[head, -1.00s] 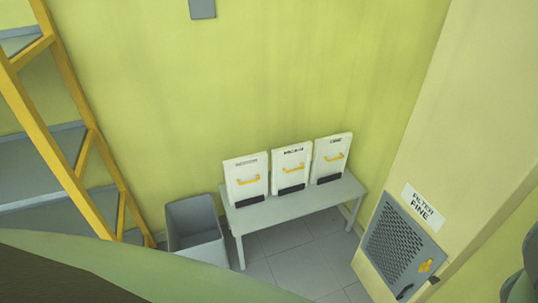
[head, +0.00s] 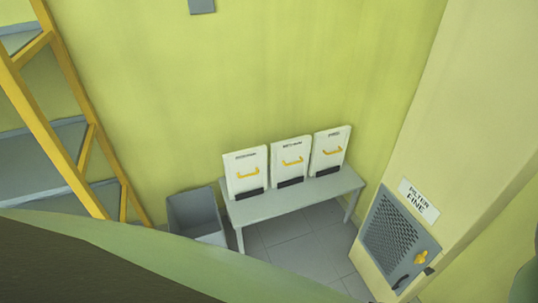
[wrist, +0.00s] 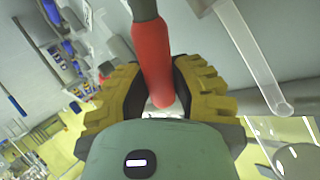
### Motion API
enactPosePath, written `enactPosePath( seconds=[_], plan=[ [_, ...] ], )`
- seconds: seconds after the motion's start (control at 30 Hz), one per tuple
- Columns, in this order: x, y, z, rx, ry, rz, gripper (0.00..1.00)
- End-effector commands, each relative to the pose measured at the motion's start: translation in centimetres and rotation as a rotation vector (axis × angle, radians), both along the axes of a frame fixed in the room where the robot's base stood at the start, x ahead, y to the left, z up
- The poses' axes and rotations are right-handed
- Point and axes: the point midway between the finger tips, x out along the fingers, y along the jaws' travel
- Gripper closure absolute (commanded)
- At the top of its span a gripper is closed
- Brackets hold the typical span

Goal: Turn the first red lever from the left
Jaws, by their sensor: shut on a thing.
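A red lever (wrist: 153,60) with a dark shaft shows in the wrist view, running down from the top middle. My gripper (wrist: 160,92) has its yellow, dark-lined fingers on both sides of the lever's red grip and is shut on it. The lever's lower end sits between the fingers. The wrist view does not show whether this is the first lever from the left. No lever and no gripper shows in the head view.
In the wrist view a translucent tube (wrist: 254,62) hangs right of the lever. In the head view, white panels with yellow handles stand on a grey bench (head: 290,199), beside a grey bin (head: 196,213) and yellow-railed stairs (head: 62,112). A filter cabinet (head: 398,238) stands right.

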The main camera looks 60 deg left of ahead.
Motion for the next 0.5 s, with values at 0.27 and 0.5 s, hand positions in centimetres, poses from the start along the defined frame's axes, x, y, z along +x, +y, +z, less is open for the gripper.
enactPosePath(
  seconds=[0.27, 0.5],
  plan=[
    [0.02, -0.42, -0.45, 0.069, -0.014, 0.004, 1.0],
    [-0.1, -0.91, -1.06, 0.156, -0.038, 0.002, 1.0]
  ],
)
